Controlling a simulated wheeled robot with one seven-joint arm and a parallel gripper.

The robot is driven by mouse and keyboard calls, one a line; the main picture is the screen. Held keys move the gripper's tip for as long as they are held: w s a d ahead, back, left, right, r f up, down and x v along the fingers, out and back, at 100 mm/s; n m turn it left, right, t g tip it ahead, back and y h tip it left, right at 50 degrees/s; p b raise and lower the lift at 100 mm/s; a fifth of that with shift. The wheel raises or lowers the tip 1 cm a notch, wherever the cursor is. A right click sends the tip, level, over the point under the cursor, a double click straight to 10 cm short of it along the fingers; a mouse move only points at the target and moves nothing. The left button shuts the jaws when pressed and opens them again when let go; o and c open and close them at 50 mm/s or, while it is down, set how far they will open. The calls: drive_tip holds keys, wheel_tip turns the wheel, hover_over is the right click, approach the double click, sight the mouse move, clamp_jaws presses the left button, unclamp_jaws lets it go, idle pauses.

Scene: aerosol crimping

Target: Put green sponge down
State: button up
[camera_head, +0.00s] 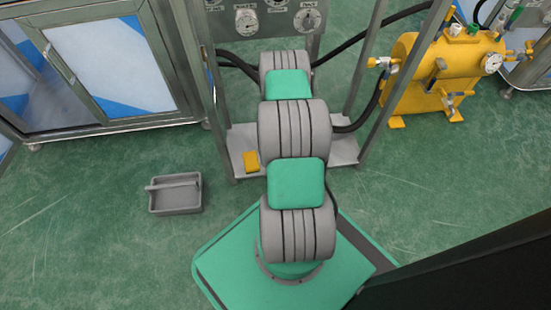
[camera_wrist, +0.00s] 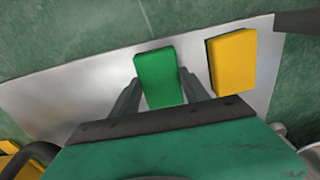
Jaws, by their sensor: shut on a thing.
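The green sponge (camera_wrist: 157,66) is between the two fingers of my gripper (camera_wrist: 161,88) in the wrist view, and the fingers are shut on it. It is over the bare metal shelf (camera_wrist: 75,88), to the left of a yellow sponge (camera_wrist: 233,60) with a dark underside. I cannot tell whether the green sponge touches the shelf. In the head view my arm hides the green sponge and my gripper. The yellow sponge (camera_head: 251,161) shows there on the left part of the low shelf (camera_head: 238,139).
A grey carry tray (camera_head: 175,194) stands on the green floor to the left. A yellow tank (camera_head: 440,75) stands at right, a glazed cabinet (camera_head: 110,70) at left. Black hoses (camera_head: 365,110) run near my arm.

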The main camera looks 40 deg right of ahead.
drive_tip(key=shift+r, duration=0.15)
drive_tip(key=shift+f, duration=0.2)
drive_tip(key=o, duration=1.4)
drive_tip(key=shift+r, duration=0.15)
wheel_tip(320, 180, up, 12)
drive_tip(key=p, duration=0.6)
